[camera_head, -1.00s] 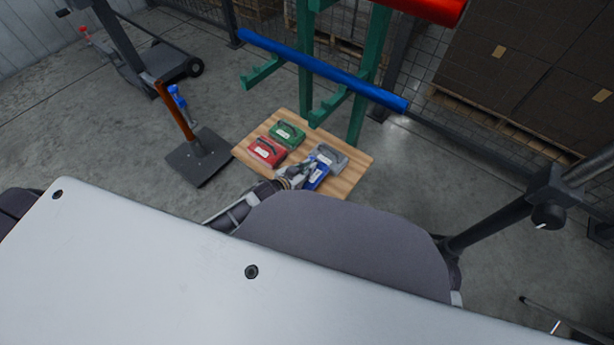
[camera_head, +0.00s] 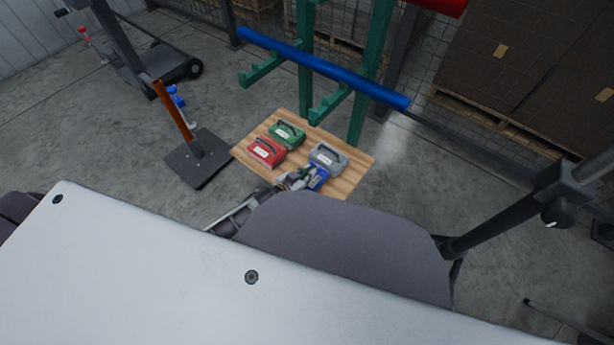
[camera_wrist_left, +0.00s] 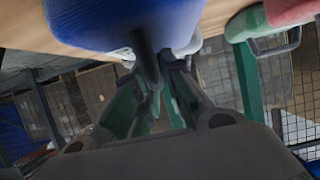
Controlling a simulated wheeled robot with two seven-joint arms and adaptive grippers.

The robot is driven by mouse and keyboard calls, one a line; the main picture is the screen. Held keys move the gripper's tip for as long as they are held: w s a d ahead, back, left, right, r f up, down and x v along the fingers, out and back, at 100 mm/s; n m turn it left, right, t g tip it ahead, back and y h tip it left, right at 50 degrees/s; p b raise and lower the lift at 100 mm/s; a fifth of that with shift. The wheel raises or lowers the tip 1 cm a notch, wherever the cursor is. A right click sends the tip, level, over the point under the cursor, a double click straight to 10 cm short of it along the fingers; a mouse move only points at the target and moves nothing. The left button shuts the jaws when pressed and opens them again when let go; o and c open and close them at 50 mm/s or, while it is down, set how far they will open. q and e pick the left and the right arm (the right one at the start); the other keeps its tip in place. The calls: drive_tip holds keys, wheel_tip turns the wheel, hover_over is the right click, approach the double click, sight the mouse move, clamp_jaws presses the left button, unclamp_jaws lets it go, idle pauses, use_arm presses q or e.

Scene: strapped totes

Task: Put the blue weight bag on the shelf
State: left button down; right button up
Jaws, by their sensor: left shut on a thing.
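The blue weight bag (camera_head: 319,178) is at the near right part of a wooden board (camera_head: 349,182) in the head view. My left gripper (camera_head: 297,181) is shut on it from its left side. I cannot tell whether the bag touches the board. In the left wrist view the blue bag (camera_wrist_left: 95,22) fills the top, with the gripper fingers (camera_wrist_left: 155,75) against its dark handle. My right gripper is not in view.
A red bag (camera_head: 266,152), a green bag (camera_head: 287,135) and a grey bag (camera_head: 328,157) lie on the board. A green rack (camera_head: 358,118) with a blue bar (camera_head: 320,68) stands behind it. A post on a dark base (camera_head: 199,164) stands to the left.

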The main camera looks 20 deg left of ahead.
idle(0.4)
use_arm(q)
drive_tip(key=c, duration=1.9)
unclamp_jaws()
drive_tip(key=shift+f, duration=0.15)
drive_tip(key=o, duration=0.4)
